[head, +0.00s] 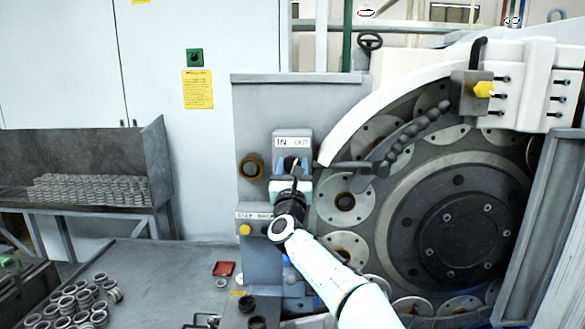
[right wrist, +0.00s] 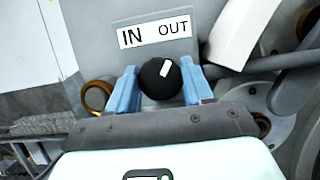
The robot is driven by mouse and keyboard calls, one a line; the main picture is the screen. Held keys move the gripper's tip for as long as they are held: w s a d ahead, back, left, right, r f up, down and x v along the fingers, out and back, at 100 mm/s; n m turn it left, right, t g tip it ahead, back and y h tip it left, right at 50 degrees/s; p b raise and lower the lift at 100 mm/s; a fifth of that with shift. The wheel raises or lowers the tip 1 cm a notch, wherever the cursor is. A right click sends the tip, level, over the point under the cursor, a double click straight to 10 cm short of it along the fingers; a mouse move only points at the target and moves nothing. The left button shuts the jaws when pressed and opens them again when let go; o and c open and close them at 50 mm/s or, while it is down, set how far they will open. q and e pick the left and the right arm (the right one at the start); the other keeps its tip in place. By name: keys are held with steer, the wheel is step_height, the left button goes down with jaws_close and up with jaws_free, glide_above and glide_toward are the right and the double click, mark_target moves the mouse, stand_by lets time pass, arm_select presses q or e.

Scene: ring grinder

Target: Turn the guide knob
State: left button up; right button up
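The guide knob (right wrist: 161,80) is black and round with a white pointer mark, below the "IN OUT" label (right wrist: 155,30) in the right wrist view. The pointer leans up and slightly right, toward the OUT side. My right gripper (right wrist: 162,86) has its two blue fingers apart, one on each side of the knob. I cannot tell whether the fingers touch it. In the head view the right gripper (head: 291,168) is at the panel under the label (head: 293,142) and mostly hides the knob. My left gripper is not in view.
A yellow button (head: 245,230) is lower left. Loose rings (head: 75,305) lie on the table at left.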

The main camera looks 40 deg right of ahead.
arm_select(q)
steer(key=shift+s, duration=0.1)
arm_select(e)
steer(key=n+y, duration=0.1)
steer(key=n, duration=0.3)
steer(key=n+t+y, duration=0.1)
steer(key=n+y, duration=0.1)
steer(key=n, duration=0.2)
steer(key=n+t+y+b, duration=0.1)
steer(key=n+y, duration=0.1)
steer(key=n, duration=0.2)
steer(key=shift+s+d+r, duration=0.1)
steer(key=shift+r, duration=0.15)
steer(key=n+y, duration=0.2)
steer(key=n, duration=0.2)
steer(key=shift+p, duration=0.35)
steer(key=shift+n+g+y, duration=0.3)
steer(key=shift+n+y, duration=0.2)
steer(key=shift+n, duration=0.7)
steer(key=o, duration=1)
steer(key=shift+f, duration=0.1)
